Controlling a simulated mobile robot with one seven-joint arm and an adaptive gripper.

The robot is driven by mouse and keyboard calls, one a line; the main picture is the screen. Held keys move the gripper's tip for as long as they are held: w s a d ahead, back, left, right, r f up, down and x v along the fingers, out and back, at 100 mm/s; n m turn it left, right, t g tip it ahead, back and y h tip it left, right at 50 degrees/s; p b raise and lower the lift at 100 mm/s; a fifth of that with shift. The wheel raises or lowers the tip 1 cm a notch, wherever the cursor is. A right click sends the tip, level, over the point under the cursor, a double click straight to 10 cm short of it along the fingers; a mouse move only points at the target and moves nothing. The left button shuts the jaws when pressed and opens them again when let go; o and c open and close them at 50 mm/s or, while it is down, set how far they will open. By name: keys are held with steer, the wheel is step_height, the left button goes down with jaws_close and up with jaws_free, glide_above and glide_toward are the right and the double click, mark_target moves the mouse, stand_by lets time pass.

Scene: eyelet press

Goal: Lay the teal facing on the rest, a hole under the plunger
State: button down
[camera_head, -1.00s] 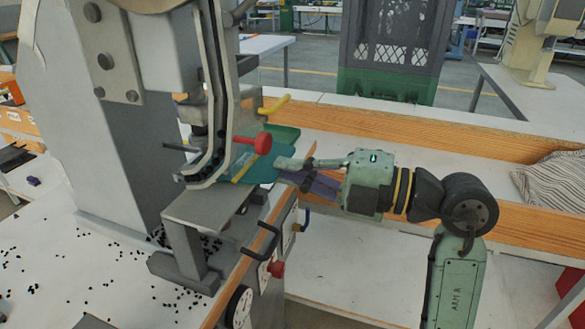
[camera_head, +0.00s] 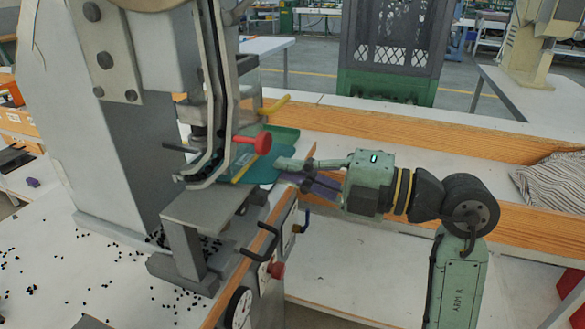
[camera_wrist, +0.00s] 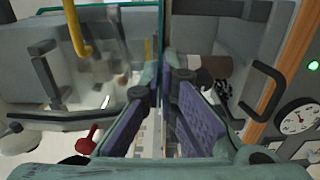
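The teal facing (camera_head: 283,140) is a thin sheet, held beside the press head above and behind the rest. My gripper (camera_head: 284,166) reaches in from the right and is shut on its near right edge. In the wrist view the facing (camera_wrist: 161,35) shows edge-on between the purple-padded fingers. The rest (camera_head: 207,207) is a flat grey plate on a post, with its top bare where it shows. The plunger (camera_head: 197,137) is mostly hidden by the curved feed rail. The facing's left part is behind the rail, and I cannot make out its holes.
A red knob (camera_head: 262,142) and yellow lever (camera_head: 275,103) stick out close to the facing. A black handle (camera_head: 262,243) and dial (camera_head: 238,307) sit at the bench front. Small black eyelets litter the bench left of the rest. A wooden rail (camera_head: 400,134) runs behind my arm.

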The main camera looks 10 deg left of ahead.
steer(key=c, duration=2.3)
jaws_free()
steer(key=o, duration=0.6)
steer(key=shift+s+d+b, duration=0.2)
steer(key=shift+s+d, duration=0.05)
steer(key=shift+d, duration=0.9)
steer(key=shift+s+d+b, duration=0.15)
steer(key=shift+s+d, duration=0.05)
steer(key=shift+d, duration=0.95)
steer(key=shift+s+d+b, duration=0.2)
steer(key=shift+s+d, duration=0.05)
steer(key=shift+d, duration=0.9)
